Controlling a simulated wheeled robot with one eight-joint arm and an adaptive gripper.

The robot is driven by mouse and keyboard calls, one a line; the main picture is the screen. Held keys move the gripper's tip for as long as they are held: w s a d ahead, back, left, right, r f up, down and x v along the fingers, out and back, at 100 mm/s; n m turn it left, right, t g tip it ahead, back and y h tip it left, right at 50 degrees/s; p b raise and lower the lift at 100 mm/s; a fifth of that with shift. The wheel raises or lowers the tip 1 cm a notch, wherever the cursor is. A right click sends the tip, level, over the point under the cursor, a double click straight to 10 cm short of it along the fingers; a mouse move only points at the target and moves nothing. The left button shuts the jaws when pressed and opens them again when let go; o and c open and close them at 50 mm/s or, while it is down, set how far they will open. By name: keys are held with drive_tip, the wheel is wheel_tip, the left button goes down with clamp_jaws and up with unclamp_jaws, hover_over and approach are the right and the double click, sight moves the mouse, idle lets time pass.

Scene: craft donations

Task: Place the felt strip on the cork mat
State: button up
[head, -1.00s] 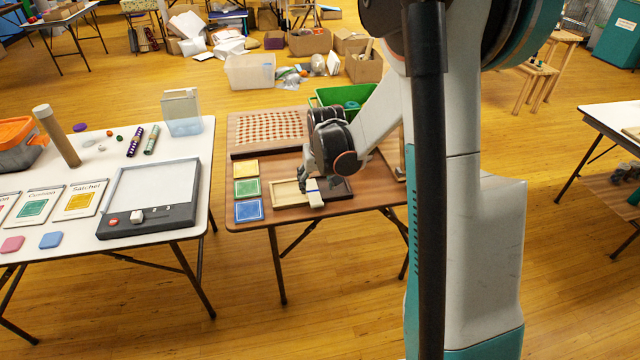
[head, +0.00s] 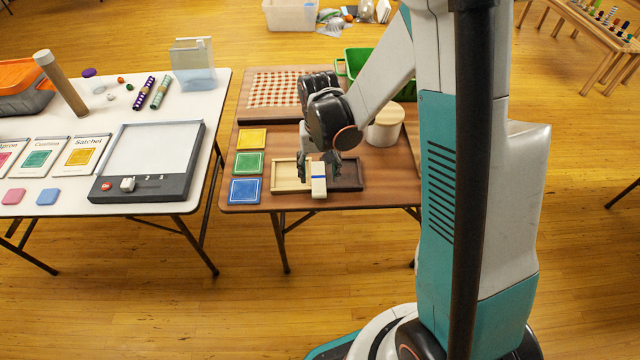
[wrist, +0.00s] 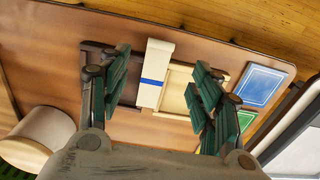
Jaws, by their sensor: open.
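A pale cream strip with a blue band (head: 318,180), which looks like the felt strip, lies across the join between a light tan framed tray (head: 287,188) and a dark brown framed tray (head: 350,187). The light tray may hold the cork mat; I cannot tell for sure. My gripper (head: 319,167) is open above the strip, pointing down. In the wrist view the strip (wrist: 153,75) sits between the spread green-padded fingers, apart from both. The light tray (wrist: 178,95) is on its right and the dark tray (wrist: 128,95) on its left.
Yellow (head: 251,139), green (head: 249,163) and blue (head: 246,190) squares lie left of the trays. A checkered board (head: 272,97) is behind. A lidded canister (head: 385,127) and a green bin (head: 357,62) stand right of and behind my gripper. A white table (head: 60,120) is at left.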

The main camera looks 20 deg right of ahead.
sight(319, 193)
wheel_tip(319, 193, down, 8)
drive_tip(key=b, duration=0.3)
drive_tip(key=shift+s+f, duration=0.15)
drive_tip(key=shift+f, duration=0.05)
drive_tip(key=shift+r, duration=0.1)
drive_tip(key=shift+c, duration=0.3)
drive_tip(key=c, duration=0.8)
